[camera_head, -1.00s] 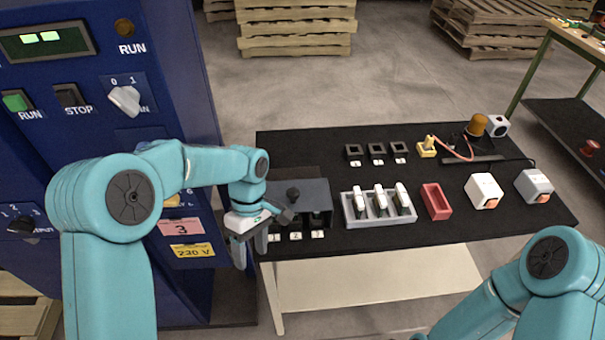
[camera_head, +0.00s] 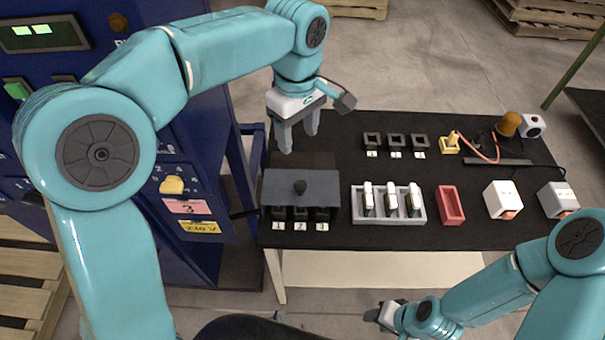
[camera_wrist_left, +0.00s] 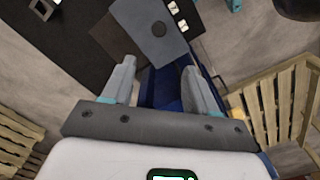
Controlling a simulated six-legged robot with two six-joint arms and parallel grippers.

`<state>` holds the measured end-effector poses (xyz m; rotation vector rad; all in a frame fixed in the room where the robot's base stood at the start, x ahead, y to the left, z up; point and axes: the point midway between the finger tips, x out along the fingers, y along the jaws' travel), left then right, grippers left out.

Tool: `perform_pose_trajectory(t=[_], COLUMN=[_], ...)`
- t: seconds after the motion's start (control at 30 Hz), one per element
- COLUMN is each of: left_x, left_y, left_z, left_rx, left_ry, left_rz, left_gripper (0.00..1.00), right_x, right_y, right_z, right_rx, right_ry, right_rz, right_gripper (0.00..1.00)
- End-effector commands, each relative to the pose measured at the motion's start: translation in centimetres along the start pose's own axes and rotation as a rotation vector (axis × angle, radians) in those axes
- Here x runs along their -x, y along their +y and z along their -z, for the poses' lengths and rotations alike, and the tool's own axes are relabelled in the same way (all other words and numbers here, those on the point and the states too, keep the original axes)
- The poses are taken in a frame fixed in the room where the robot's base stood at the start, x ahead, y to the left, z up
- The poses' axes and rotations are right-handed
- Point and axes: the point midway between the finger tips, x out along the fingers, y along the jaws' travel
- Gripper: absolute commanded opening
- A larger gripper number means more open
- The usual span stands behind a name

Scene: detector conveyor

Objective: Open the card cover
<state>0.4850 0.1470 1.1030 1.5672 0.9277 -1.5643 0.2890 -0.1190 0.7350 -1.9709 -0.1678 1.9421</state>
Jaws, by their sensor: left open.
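The card cover (camera_head: 279,185) is a grey plate with a dark round knob (camera_head: 300,187), at the left of the black table. Dark card slots labelled 1, 2 and 3 (camera_head: 300,214) show at its front edge. The cover also shows at the top of the left wrist view (camera_wrist_left: 131,14). My left gripper (camera_head: 299,141) is open and empty, beyond the cover's back edge and apart from the knob. Its two spread fingers show in the left wrist view (camera_wrist_left: 159,72). My right gripper (camera_head: 384,315) is low in the head view, in front of the table; its jaws are unclear.
A blue control cabinet (camera_head: 195,255) stands left of the table. Right of the cover are a grey tray (camera_head: 389,219) with three white-topped cards, a red tray (camera_head: 451,205) and two switch boxes (camera_head: 503,197). Black square sockets (camera_head: 396,142) lie behind.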

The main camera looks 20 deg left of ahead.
Motion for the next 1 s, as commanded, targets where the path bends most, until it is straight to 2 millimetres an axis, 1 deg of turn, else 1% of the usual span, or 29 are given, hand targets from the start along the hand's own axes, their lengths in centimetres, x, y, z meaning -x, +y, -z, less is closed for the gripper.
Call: perform_pose_trajectory(t=[0.07, 0.17, 0.27, 0.5, 0.6, 0.7, 0.83, 1.0], left_x=[-0.3, -1.7, -3.9, -9.6, -11.8, -13.7, -15.3, -16.2], left_y=[0.0, 0.0, 0.0, 0.3, 0.3, 0.4, 0.5, 0.5], left_z=[-0.3, -0.3, -0.4, -0.4, -0.3, -0.3, -0.3, -0.3], left_rx=[-0.006, -0.007, -0.007, -0.007, -0.006, -0.007, -0.007, -0.006], left_ry=[0.001, 0.000, -0.001, -0.002, -0.001, -0.002, 0.000, -0.001], left_rz=[0.001, 0.004, 0.006, 0.005, 0.005, 0.003, 0.003, 0.001], left_gripper=[0.58, 0.58, 0.58, 0.58, 0.58, 0.58, 0.58, 0.58], right_x=[0.1, 0.0, 0.0, 0.2, 0.4, 0.5, 0.7, 0.7], right_y=[0.0, 0.0, 0.0, -0.1, -0.1, -0.2, -0.2, -0.2], right_z=[0.0, 0.0, 0.0, 0.0, 0.0, 0.0, 0.0, 0.0], right_rx=[0.000, 0.000, 0.000, 0.000, 0.000, 0.000, 0.000, 0.000], right_ry=[0.000, 0.000, 0.000, 0.000, 0.000, 0.000, 0.000, 0.000], right_rz=[0.000, 0.000, 0.000, 0.000, 0.000, 0.000, 0.000, 0.000], right_gripper=[0.43, 0.43, 0.43, 0.43, 0.43, 0.43, 0.43, 0.43])
